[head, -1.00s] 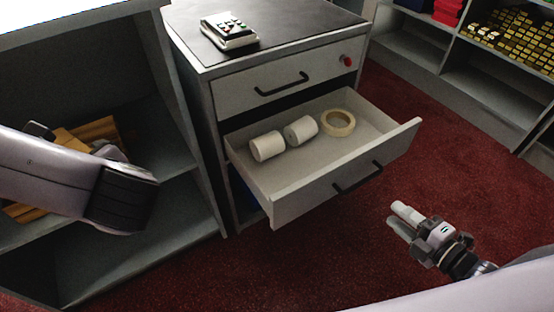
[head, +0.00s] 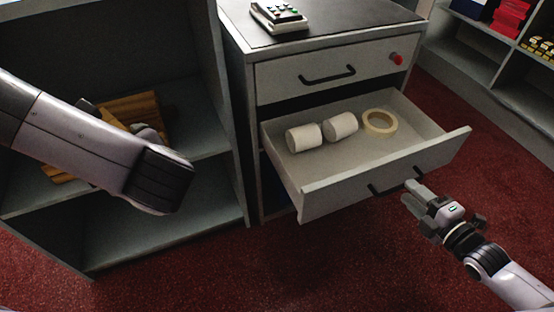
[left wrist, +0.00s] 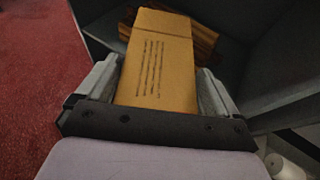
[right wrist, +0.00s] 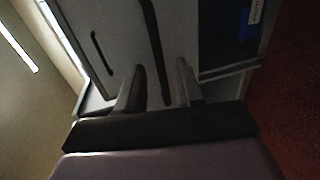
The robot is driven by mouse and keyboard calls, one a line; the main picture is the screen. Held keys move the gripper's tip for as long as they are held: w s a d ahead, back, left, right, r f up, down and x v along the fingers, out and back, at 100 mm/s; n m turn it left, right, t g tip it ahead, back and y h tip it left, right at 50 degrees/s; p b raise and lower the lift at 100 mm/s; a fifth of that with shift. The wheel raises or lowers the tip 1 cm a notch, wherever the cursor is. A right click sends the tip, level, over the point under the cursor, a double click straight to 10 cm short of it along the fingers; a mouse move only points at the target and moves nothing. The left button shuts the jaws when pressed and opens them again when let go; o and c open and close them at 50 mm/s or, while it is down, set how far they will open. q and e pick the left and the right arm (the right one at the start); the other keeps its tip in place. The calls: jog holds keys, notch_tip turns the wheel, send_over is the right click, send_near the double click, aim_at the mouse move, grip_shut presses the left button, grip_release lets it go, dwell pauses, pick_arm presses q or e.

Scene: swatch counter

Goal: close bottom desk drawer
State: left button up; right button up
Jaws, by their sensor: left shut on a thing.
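The desk's lower drawer (head: 335,196) is pulled well out, below a shut upper drawer (head: 285,81). It holds two white rolls (head: 303,138) and a tape ring (head: 380,121). My right gripper (head: 411,194) is in front of the drawer face, close to its dark handle (head: 376,189). In the right wrist view the jaws (right wrist: 158,88) are apart, with the dark handle (right wrist: 152,40) ahead between them; contact cannot be told. My left gripper (left wrist: 155,85) is shut on a tan packet with printed lines (left wrist: 155,62); in the head view my left arm mostly hides it.
A grey shelf unit (head: 215,195) stands left of the desk, with brown slatted wood (head: 135,108) inside. A card terminal (head: 278,16) sits on the desk top (head: 335,18). More shelves (head: 470,60) stand at the right. Red carpet (head: 330,255) in front is clear.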

jog(key=shift+x, duration=1.15)
grip_shut()
dwell(0.7)
